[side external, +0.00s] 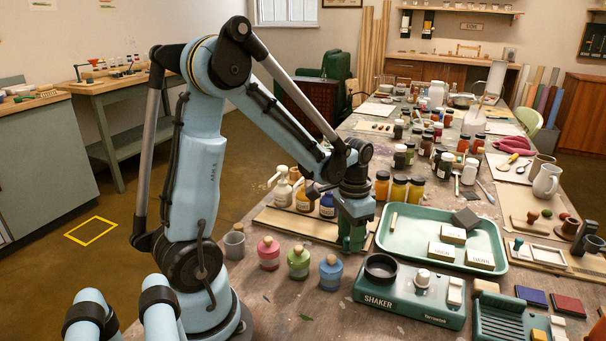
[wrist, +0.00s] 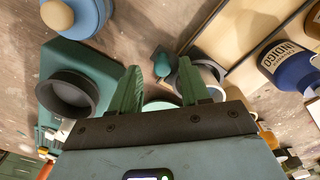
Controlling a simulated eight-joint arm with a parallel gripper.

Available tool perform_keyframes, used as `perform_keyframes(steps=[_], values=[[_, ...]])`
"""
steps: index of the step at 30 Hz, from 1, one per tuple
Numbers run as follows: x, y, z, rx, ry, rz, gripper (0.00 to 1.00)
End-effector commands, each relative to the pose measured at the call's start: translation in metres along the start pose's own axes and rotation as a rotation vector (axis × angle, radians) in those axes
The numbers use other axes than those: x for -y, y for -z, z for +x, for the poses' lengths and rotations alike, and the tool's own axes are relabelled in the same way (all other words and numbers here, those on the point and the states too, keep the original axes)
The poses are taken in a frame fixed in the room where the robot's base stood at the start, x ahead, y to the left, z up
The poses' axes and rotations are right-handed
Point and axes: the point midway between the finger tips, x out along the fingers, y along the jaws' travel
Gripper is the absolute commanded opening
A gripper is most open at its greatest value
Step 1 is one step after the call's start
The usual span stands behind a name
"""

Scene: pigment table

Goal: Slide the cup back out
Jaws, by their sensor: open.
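My gripper (side external: 352,240) points down left of the green tray, above the shaker's back left corner. In the wrist view its green fingers (wrist: 158,67) are spread, with nothing clearly held. A pale round rim (wrist: 210,74) shows partly behind the right finger; I cannot tell whether it is a cup. The green shaker (side external: 410,297) has a dark ring holder (side external: 381,267), also in the wrist view (wrist: 67,93).
Pink, green and blue jars (side external: 331,273) with knobs stand in front left of my gripper. Pigment bottles (side external: 327,206) stand behind on a wooden board (side external: 285,222). The green tray (side external: 400,243) holds labelled blocks at right. Bare table shows around the jars.

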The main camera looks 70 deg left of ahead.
Motion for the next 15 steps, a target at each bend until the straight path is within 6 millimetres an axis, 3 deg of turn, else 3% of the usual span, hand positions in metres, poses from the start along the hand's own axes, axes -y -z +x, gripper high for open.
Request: perform_keyframes(steps=[5,15], values=[[0.000,0.000,-0.009,0.001,0.001,-0.001,0.46],[0.000,0.000,-0.058,0.001,0.000,0.000,0.46]])
